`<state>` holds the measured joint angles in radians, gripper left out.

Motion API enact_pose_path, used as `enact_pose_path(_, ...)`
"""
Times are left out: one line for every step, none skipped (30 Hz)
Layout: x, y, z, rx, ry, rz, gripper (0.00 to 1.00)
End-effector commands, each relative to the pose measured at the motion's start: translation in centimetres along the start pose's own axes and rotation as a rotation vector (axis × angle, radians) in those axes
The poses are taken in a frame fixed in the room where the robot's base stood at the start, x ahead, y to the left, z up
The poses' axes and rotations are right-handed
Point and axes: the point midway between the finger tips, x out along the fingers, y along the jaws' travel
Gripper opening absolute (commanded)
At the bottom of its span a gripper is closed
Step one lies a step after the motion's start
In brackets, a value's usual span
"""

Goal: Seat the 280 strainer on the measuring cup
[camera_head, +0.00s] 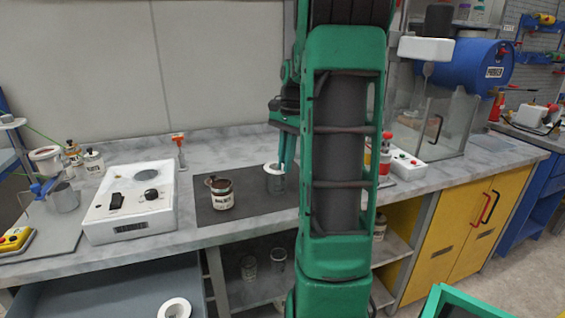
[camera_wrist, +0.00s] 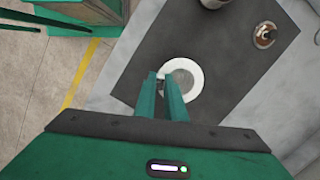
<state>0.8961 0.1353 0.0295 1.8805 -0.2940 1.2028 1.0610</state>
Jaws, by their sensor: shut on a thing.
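The strainer is a white ring with a grey centre (camera_wrist: 185,80), seen from above in the wrist view. The 280 marking is not legible.
A white box with knobs (camera_head: 130,202) is further left. A glass-sided enclosure (camera_head: 435,120) stands right. My arm hides part of the bench.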

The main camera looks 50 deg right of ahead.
Motion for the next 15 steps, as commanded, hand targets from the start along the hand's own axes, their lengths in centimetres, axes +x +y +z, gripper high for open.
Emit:
enact_pose_path(0.91, 0.24, 0.14, 0.004, -0.015, 0.014, 0.00)
enact_pose_path(0.87, 0.24, 0.14, 0.004, -0.015, 0.014, 0.00)
enact_pose_path(0.81, 0.25, 0.15, 0.004, -0.015, 0.014, 0.00)
enact_pose_path(0.78, 0.27, 0.16, 0.005, -0.015, 0.014, 0.00)
enact_pose_path(0.75, 0.29, 0.16, 0.005, -0.015, 0.014, 0.00)
enact_pose_path(0.73, 0.31, 0.16, 0.004, -0.015, 0.014, 0.00)
enact_pose_path(0.72, 0.32, 0.16, 0.004, -0.015, 0.014, 0.00)
enact_pose_path(0.71, 0.33, 0.17, 0.004, -0.015, 0.013, 0.00)
enact_pose_path(0.71, 0.34, 0.17, 0.004, -0.015, 0.013, 0.00)
enact_pose_path(0.70, 0.35, 0.17, 0.004, -0.015, 0.013, 0.00)
enact_pose_path(0.70, 0.35, 0.17, 0.004, -0.015, 0.013, 0.15)
enact_pose_path(0.70, 0.36, 0.17, 0.004, -0.015, 0.013, 0.24)
enact_pose_path(0.69, 0.35, 0.17, 0.003, -0.015, 0.013, 0.31)
enact_pose_path(0.69, 0.33, 0.17, 0.003, -0.015, 0.012, 0.32)
enact_pose_path(0.70, 0.30, 0.18, 0.003, -0.015, 0.012, 0.32)
